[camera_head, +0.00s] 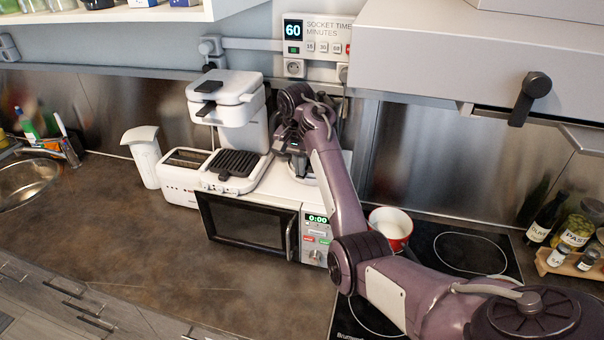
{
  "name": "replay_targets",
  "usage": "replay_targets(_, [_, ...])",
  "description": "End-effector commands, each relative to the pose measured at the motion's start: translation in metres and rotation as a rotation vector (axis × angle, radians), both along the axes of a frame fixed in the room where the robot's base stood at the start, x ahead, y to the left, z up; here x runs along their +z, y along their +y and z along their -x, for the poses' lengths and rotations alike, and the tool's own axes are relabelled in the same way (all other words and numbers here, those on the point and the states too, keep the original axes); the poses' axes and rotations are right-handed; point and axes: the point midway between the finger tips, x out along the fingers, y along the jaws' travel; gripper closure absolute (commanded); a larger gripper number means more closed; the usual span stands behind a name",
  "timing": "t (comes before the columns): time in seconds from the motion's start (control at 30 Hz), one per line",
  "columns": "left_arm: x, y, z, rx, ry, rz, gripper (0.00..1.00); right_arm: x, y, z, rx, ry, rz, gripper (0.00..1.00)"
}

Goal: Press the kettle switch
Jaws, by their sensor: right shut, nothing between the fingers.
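My right arm comes in from the lower right and reaches over the microwave. My right gripper (297,163) is at the microwave's back right, shut and empty. A dark and pale object stands behind it, mostly hidden by my wrist. I cannot tell for sure that this is the kettle, and no switch can be made out. I cannot tell whether the gripper touches it. A tall white jug-like vessel (145,156) stands upright at the left, by the toaster, well apart from the gripper. My left gripper is not in view.
The microwave (247,221) carries a white appliance with a raised lid (237,92). A toaster (181,179) is at its left. A red pot (391,226) stands on the hob (441,240). A grey hood (480,55) overhangs at right. The front left counter (130,245) is clear.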

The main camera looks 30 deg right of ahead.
Motion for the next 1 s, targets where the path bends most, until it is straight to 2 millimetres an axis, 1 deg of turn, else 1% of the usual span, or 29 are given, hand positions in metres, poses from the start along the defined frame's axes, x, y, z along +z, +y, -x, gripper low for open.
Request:
replay_targets(0.1, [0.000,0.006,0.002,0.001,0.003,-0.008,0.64,0.000,0.000,0.000,0.000,0.000,0.000,1.00])
replay_targets(0.2, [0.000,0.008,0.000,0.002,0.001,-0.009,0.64,0.000,0.000,0.000,0.000,0.000,0.000,1.00])
replay_targets(0.37, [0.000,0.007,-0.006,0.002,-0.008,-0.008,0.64,-0.003,0.000,0.000,0.000,0.001,0.000,1.00])
replay_targets(0.53, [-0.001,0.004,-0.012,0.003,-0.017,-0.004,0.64,-0.019,0.000,0.000,0.001,0.002,0.000,1.00])
replay_targets(0.7, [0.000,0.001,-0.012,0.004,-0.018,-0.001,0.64,-0.017,0.000,0.000,0.001,0.000,0.000,1.00])
replay_targets(0.77, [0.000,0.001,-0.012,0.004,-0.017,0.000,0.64,-0.016,0.003,0.002,0.001,0.000,0.000,1.00])
replay_targets(0.9, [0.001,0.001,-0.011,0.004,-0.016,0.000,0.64,-0.010,0.018,0.012,0.001,-0.001,0.000,1.00])
replay_targets(1.0, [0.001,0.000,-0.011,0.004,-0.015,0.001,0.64,-0.007,0.024,0.017,0.001,-0.001,-0.001,1.00])
